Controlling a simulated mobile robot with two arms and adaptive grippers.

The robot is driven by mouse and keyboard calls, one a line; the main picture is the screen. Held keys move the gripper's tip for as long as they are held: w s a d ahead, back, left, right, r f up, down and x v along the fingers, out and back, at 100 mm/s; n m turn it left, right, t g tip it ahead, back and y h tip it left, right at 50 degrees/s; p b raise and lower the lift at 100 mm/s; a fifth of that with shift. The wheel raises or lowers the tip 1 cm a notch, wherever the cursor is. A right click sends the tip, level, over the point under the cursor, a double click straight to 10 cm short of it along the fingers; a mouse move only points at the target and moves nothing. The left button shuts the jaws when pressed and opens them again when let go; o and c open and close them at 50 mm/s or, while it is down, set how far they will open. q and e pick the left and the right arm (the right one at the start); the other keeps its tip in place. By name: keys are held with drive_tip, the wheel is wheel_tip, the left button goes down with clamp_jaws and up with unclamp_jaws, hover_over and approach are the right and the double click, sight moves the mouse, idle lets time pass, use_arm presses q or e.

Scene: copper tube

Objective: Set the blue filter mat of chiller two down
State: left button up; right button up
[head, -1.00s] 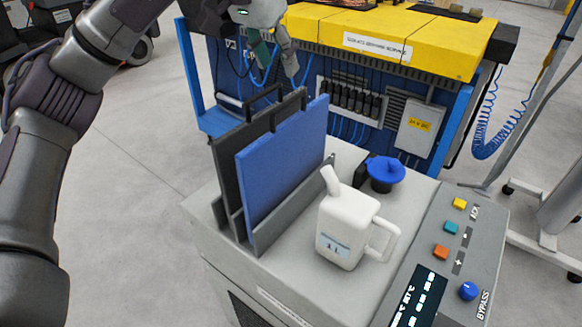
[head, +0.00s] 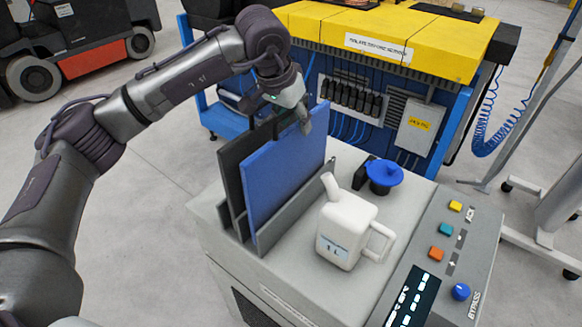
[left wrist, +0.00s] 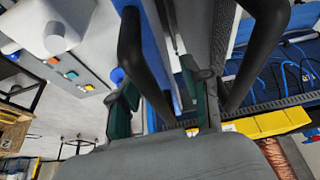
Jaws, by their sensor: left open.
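The blue filter mat (head: 285,175) stands upright in a grey slotted rack (head: 300,208) on top of the grey chiller. A dark panel (head: 232,165) stands just behind it. My left gripper (head: 303,115) is at the mat's upper right corner, with one grey finger in front of the blue face. The other finger is mostly hidden. In the left wrist view the open fingers (left wrist: 165,105) with green pads stand apart, and the blue mat (left wrist: 155,70) shows between them. I cannot tell whether either pad touches it. My right gripper is out of view.
A white jug (head: 345,232) and a blue-topped cap (head: 383,173) stand right of the rack. A panel with coloured buttons (head: 445,230) is at the right edge. A blue bench with a yellow top (head: 385,35) stands behind. Open floor lies to the left.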

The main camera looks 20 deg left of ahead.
use_arm(q)
drive_tip(key=shift+f, duration=0.1)
drive_tip(key=shift+c, duration=0.3)
clamp_jaws()
